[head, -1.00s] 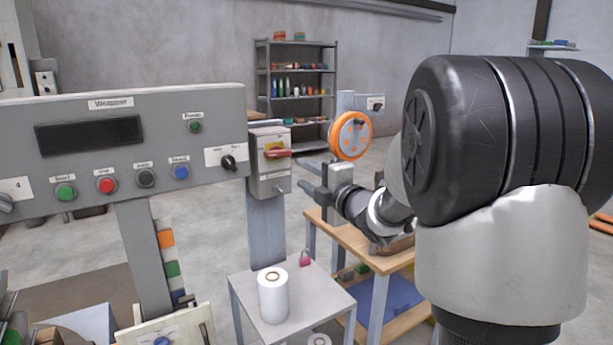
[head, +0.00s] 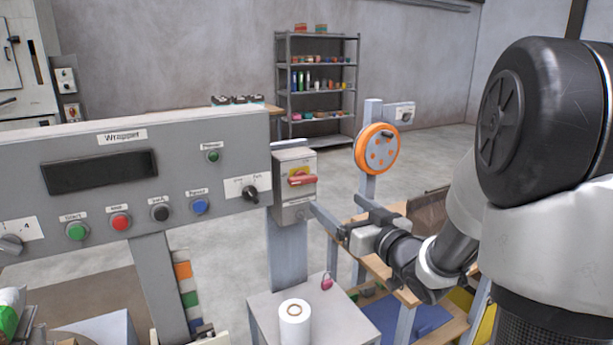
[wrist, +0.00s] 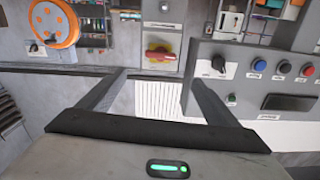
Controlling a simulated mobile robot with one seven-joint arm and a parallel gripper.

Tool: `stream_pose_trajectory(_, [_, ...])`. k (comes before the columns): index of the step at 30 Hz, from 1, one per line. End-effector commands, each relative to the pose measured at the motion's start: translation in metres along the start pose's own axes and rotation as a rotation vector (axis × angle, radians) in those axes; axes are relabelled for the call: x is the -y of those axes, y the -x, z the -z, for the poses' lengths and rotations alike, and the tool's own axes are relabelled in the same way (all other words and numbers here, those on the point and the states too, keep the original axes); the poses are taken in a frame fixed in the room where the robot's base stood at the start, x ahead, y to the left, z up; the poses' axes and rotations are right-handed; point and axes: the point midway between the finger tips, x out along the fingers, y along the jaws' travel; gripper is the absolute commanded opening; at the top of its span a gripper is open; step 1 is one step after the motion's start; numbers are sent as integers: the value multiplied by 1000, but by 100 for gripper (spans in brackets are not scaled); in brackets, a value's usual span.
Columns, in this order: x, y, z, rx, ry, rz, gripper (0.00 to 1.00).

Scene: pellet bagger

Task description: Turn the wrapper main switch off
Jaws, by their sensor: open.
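The wrapper main switch is a grey box (head: 294,208) at the right end of the wrapper panel. Its red handle (head: 302,181) lies roughly level across a yellow plate. My gripper (head: 337,203) is open and empty, right of the box and slightly lower than the handle in the head view. In the wrist view the red handle (wrist: 158,54) shows above and between the two spread fingertips (wrist: 157,76), apart from them. The exact distance from fingers to handle cannot be told.
The wrapper panel (head: 100,200) has several buttons and a black rotary knob (head: 250,193) close to the box. An orange disc (head: 377,149) on a post stands to the right. A small table (head: 340,325) below holds a white roll (head: 295,325) and a pink padlock (head: 327,282).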

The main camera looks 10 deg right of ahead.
Motion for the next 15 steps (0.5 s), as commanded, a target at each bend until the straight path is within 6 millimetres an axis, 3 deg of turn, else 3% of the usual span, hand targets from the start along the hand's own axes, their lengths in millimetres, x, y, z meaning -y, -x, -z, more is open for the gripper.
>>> stream_pose_trajectory(15, [2, -110, -1, -1, 2, 4, 84])
